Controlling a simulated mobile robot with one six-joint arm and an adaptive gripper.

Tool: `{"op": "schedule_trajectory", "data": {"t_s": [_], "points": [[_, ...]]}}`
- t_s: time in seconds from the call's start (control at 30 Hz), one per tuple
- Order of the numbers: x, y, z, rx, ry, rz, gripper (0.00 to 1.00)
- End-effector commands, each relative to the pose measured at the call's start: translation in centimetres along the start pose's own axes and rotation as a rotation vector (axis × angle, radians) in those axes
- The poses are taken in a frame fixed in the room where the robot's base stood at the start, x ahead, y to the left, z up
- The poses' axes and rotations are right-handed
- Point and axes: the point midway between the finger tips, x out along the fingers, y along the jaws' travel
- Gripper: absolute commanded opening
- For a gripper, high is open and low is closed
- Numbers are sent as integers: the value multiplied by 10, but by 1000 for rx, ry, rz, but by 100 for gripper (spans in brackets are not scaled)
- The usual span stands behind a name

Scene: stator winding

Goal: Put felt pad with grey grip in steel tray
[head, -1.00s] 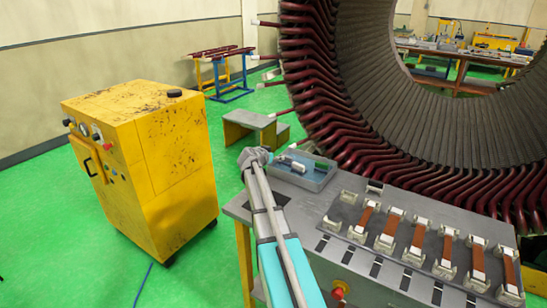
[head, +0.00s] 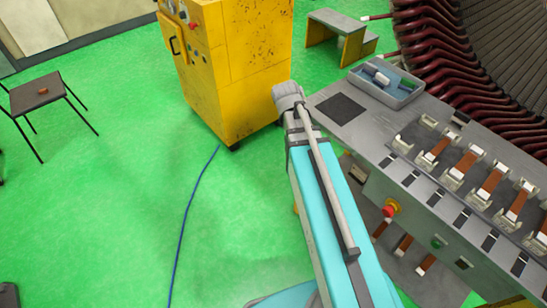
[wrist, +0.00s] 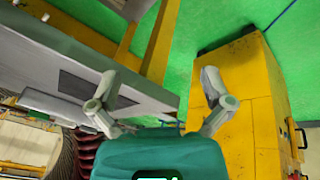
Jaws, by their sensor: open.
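I cannot make out a felt pad with a grey grip for certain. A shallow blue-grey tray (head: 405,100), perhaps the steel tray, sits at the far left end of the bench in the head view. It holds small white, grey and green items. My gripper (wrist: 162,100) is open and empty in the wrist view, its fingers wide apart, with the bench to the left and the yellow cabinet to the right.
A flat dark square (head: 341,108) lies on the bench (head: 372,130) before the tray. White holders with copper-brown strips (head: 490,180) fill the bench's right part. A yellow cabinet (head: 235,75) stands left of my arm. A dark stool (head: 40,98) bears a small orange-brown thing. Green floor between is clear except a blue cable (head: 187,210).

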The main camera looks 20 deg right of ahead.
Motion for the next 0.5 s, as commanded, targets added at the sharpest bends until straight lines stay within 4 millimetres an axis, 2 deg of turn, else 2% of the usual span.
{"op": "schedule_trajectory", "data": {"t_s": [0.03, 0.1, 0.2, 0.33, 0.5], "points": [[-9, -13, 35, -77, -49, -47, 100], [-18, -29, 68, -180, -114, -113, 100], [-29, -46, 104, -297, -179, -191, 100], [-38, -58, 128, -387, -223, -253, 100], [-41, -61, 134, -414, -236, -271, 100]]}}
